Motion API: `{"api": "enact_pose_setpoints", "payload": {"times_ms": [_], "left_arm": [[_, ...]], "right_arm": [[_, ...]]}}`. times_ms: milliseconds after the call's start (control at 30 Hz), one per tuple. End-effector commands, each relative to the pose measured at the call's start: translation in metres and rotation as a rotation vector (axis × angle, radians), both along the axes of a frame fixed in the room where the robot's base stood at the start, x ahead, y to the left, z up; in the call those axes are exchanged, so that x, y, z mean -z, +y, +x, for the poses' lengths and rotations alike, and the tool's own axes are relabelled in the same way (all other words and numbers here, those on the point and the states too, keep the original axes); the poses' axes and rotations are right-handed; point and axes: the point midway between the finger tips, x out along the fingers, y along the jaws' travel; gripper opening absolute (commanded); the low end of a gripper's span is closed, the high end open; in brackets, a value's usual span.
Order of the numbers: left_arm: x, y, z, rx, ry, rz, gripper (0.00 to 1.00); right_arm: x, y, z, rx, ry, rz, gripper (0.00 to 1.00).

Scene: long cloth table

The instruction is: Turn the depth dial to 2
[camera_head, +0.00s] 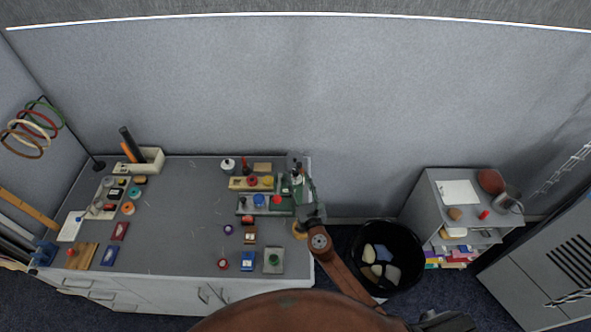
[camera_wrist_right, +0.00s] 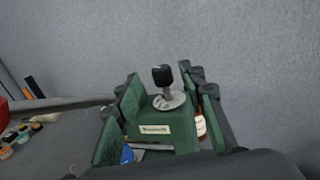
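The depth dial shows in the right wrist view as a black knob (camera_wrist_right: 162,75) on a pale marked disc (camera_wrist_right: 168,100). The disc sits on top of a green machine (camera_wrist_right: 155,131) with a white label. The numbers on the disc are too small to read. My right gripper (camera_head: 300,183) is over the right end of the table. In the right wrist view its green-padded fingers (camera_wrist_right: 160,88) are apart, one on each side of the dial, with nothing visibly clamped. Contact with the knob cannot be told.
The grey table (camera_head: 180,235) holds small items at left and several trays and blocks near the machine. A black bin (camera_head: 400,243) stands right of the table, beside a grey shelf (camera_head: 430,195). The table's middle is mostly clear.

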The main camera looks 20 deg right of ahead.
Motion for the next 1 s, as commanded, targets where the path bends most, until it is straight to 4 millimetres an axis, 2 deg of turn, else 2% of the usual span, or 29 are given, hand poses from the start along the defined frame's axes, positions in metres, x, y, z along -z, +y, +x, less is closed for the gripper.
{"api": "enact_pose_setpoints", "payload": {"times_ms": [200, 400, 733, 1000], "left_arm": [[0.001, 0.001, -0.009, -0.002, 0.012, 0.001, 0.4], [0.002, 0.001, -0.006, -0.001, 0.009, 0.001, 0.4], [0.001, 0.0, -0.002, 0.0, 0.002, 0.0, 0.4], [0.001, 0.0, -0.001, 0.0, 0.002, 0.0, 0.4]], "right_arm": [[-0.001, -0.001, 0.036, 0.001, 0.0, 0.003, 0.37], [0.0, -0.001, 0.054, 0.0, 0.001, 0.003, 0.37], [0.001, -0.002, 0.057, 0.001, 0.002, 0.005, 0.37], [0.001, -0.002, 0.057, 0.001, 0.002, 0.006, 0.18]]}}
